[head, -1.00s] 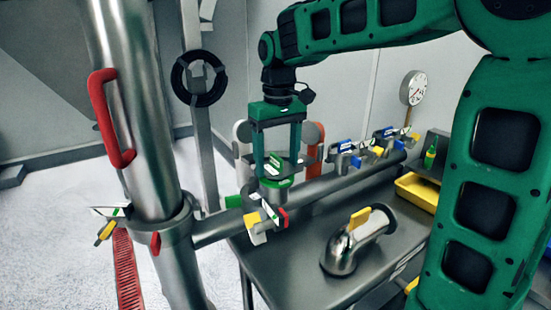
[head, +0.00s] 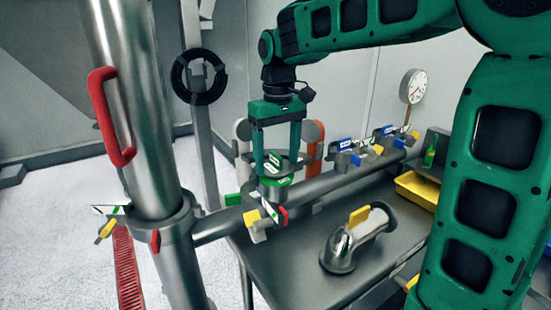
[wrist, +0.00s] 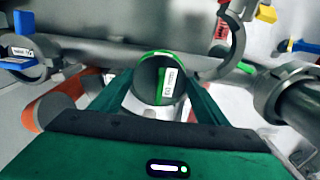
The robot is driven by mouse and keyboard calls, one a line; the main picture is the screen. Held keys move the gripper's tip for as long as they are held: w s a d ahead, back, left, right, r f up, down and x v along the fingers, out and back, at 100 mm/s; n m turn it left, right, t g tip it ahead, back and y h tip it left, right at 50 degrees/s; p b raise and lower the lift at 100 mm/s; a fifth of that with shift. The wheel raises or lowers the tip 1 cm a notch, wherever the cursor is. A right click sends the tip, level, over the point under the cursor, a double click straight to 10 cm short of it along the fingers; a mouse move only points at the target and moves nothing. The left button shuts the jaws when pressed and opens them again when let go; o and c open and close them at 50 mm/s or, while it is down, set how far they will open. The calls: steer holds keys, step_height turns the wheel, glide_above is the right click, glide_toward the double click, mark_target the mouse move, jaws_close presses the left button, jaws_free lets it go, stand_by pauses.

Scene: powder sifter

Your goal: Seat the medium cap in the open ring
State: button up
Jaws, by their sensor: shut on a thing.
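My gripper (head: 276,163) points down, its two fingers shut on a round metal cap with green edging. In the wrist view the cap (wrist: 160,80) sits between the fingertips, with a green and white label on it. In the head view the green-edged cap (head: 277,182) is right over a pipe fitting (head: 264,210) that has white, yellow and red levers. The fingers and cap partly hide this fitting, and I cannot tell whether cap and fitting touch. Open curved metal clamps (wrist: 232,45) show beside the cap in the wrist view.
A horizontal pipe (head: 325,183) runs across, with blue and yellow levered fittings (head: 348,153) farther along. A metal elbow (head: 345,245) with a yellow handle stands on the steel table. A yellow tray (head: 418,190) is at right. A thick upright pipe with a red handle (head: 110,117) is at left.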

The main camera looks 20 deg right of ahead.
steer(key=shift+s+a+f, duration=0.1)
steer(key=shift+s+f, duration=0.4)
steer(key=shift+f, duration=0.35)
stand_by(0.5)
steer(key=o, duration=1.2)
steer(key=shift+c, duration=0.2)
steer(key=shift+w+r, duration=0.2)
steer(key=shift+r, duration=0.2)
steer(key=shift+o, duration=0.5)
steer(key=shift+w+a+r, duration=0.1)
steer(key=shift+w+r, duration=0.6)
steer(key=shift+r, duration=0.3)
steer(key=r, duration=0.6)
steer(key=s+r, duration=0.1)
steer(key=r, duration=0.2)
steer(key=shift+s+d+r, duration=0.1)
steer(key=shift+d+r, duration=0.15)
